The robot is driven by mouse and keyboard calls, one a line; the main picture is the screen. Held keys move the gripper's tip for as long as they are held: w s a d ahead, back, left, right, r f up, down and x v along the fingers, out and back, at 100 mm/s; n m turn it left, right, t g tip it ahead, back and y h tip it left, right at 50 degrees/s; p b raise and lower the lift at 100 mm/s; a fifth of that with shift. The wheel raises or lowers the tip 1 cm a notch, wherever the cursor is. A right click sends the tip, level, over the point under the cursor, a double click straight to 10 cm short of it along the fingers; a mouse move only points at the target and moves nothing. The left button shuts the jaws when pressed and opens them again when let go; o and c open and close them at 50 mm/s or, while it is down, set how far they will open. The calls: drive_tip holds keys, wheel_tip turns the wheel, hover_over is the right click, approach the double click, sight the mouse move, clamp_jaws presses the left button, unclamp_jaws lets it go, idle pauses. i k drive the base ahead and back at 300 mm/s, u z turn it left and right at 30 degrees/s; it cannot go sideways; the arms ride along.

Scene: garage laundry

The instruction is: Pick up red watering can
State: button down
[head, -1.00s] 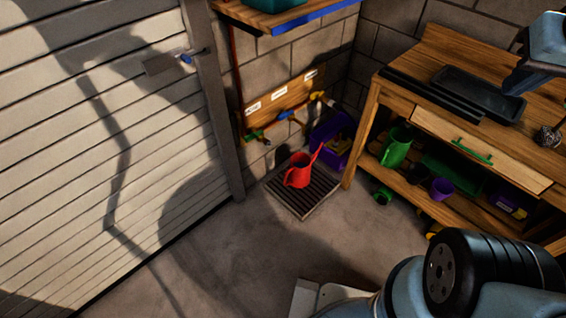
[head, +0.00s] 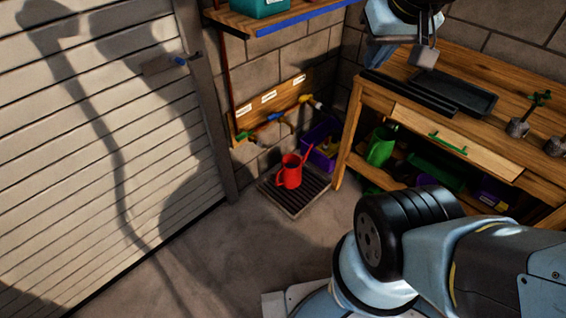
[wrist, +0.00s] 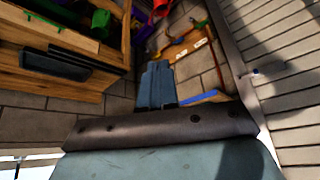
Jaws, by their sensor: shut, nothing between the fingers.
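The red watering can (head: 288,176) stands upright on a dark slatted floor grate (head: 296,206) in the corner, its spout pointing up to the right. In the wrist view a red part of the can (wrist: 161,7) shows at the top edge, mostly cut off. My gripper (head: 424,57) is high at the upper right in the head view, in front of the wooden bench and well apart from the can. Its blue fingers (wrist: 157,72) are together with nothing between them.
A wooden workbench (head: 512,75) with a black tray (head: 462,96) stands on the right. A green watering can (head: 381,147) and a purple crate (head: 322,148) are low near it. A wall shelf (head: 275,20) hangs above the taps. Bare floor lies before the grate.

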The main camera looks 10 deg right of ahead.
sight(291, 164)
drive_tip(key=z, duration=1.7)
drive_tip(key=i, duration=0.1)
drive_tip(key=u, duration=3.1)
drive_tip(key=k, duration=1.15)
drive_tip(key=z, duration=0.85)
drive_tip(key=i, duration=1)
